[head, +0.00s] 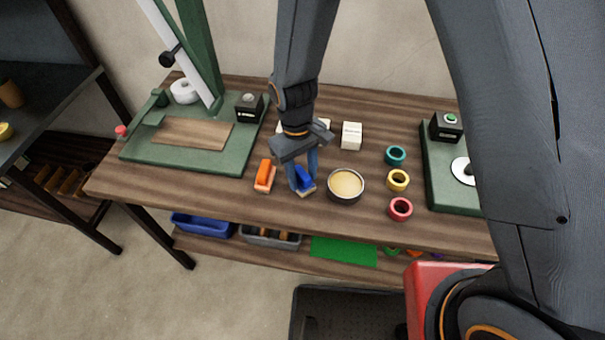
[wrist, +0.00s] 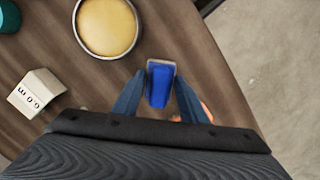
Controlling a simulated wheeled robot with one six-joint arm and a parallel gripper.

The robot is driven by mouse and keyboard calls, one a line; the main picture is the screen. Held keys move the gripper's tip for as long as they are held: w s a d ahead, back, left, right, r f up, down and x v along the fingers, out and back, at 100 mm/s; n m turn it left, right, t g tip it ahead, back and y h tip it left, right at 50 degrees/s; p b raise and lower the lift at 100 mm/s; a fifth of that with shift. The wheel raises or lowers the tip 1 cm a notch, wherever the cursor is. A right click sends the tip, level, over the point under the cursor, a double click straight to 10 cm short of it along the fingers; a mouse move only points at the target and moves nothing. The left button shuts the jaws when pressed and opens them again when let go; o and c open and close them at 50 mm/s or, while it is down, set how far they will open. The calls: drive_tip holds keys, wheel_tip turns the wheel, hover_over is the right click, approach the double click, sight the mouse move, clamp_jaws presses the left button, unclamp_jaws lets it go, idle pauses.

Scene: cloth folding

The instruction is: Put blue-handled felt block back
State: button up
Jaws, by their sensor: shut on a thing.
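The blue-handled felt block (head: 304,181) is at the front of the wooden table, between the orange-handled block (head: 265,174) and a round bowl (head: 346,185). My gripper (head: 303,186) points down and is shut on the blue handle. In the wrist view the blue-handled block (wrist: 160,84) sits between my two fingers (wrist: 156,100), its pale base edge showing past the handle. I cannot tell whether its base touches the table. The orange-handled block is mostly hidden behind a finger in the wrist view.
The bowl of tan material (wrist: 108,25) is close beside the block. White boxes (head: 351,136) stand behind, and teal, yellow and red rings (head: 400,209) lie to the right. A green press (head: 190,135) fills the left of the table; another green machine (head: 445,170) stands right.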

sight(299, 170)
drive_tip(key=shift+f, duration=0.25)
drive_tip(key=o, duration=0.9)
drive_tip(key=shift+o, duration=0.2)
wheel_tip(299, 170, up, 12)
drive_tip(key=w+a+b, duration=0.1)
drive_tip(key=b, duration=0.3)
drive_tip(key=s+d+r+m+t, duration=0.1)
drive_tip(key=d+m, duration=0.3)
drive_tip(key=d, duration=0.8)
drive_tip(key=s+d+r+m+t, duration=0.1)
drive_tip(key=d+m, duration=0.3)
drive_tip(key=d, duration=0.9)
drive_tip(key=shift+s+r+t+y, duration=0.3)
drive_tip(key=shift+s+r+y, duration=0.1)
drive_tip(key=shift+s+r, duration=0.4)
drive_tip(key=shift+w+r, duration=0.1)
